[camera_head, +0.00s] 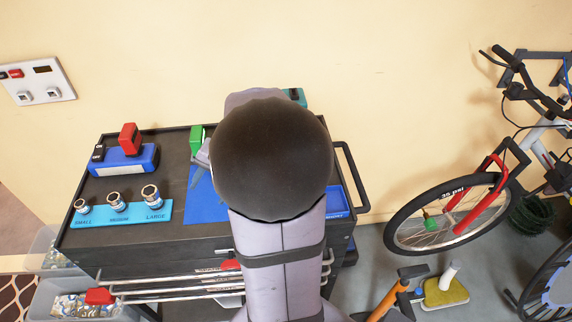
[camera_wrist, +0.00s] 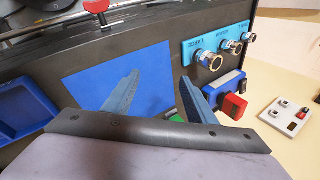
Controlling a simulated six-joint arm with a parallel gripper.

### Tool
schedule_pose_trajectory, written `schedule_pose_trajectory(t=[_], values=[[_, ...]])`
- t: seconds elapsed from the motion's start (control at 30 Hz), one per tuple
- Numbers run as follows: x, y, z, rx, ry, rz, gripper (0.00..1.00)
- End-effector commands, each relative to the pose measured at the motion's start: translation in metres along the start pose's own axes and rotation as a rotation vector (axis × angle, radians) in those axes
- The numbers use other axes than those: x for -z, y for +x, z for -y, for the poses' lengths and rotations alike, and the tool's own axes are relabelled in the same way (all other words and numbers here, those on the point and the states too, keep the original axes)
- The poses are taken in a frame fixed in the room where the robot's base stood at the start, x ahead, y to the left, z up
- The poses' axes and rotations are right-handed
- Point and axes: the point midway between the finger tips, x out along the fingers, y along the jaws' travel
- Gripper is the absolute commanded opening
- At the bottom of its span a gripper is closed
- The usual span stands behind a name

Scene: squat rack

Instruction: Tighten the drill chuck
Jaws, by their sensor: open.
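No drill or drill chuck can be made out for sure in either view. My arm covers the middle and right of the cart top in the head view, where a teal thing (camera_head: 294,96) only partly shows behind it. My gripper (camera_wrist: 160,76) is open and empty in the wrist view, its two grey-blue fingers spread above a blue mat (camera_wrist: 92,72). The mat shows in the head view (camera_head: 203,207), partly under my arm. A green thing (camera_head: 196,137) stands behind the mat, mostly hidden.
A teal strip (camera_head: 133,217) with several chrome sockets lies at the cart's left. A blue block (camera_head: 113,168) with a red piece (camera_head: 130,138) sits behind it. A blue tray (camera_head: 334,203) is at the right. A bicycle (camera_head: 455,210) stands beyond the cart.

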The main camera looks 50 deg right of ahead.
Motion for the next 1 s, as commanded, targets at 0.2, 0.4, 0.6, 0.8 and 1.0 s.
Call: schedule_pose_trajectory(t=[0.2,0.4,0.6,0.8,1.0], values=[[0.043,0.015,-0.006,0.239,0.452,-0.165,0.51],[0.095,0.004,-0.033,0.51,0.944,-0.323,0.51],[0.136,-0.017,-0.09,0.799,1.42,-0.45,0.51],[0.153,-0.034,-0.15,1.053,1.789,-0.521,0.51],[0.155,-0.043,-0.184,1.196,1.978,-0.542,0.51]])
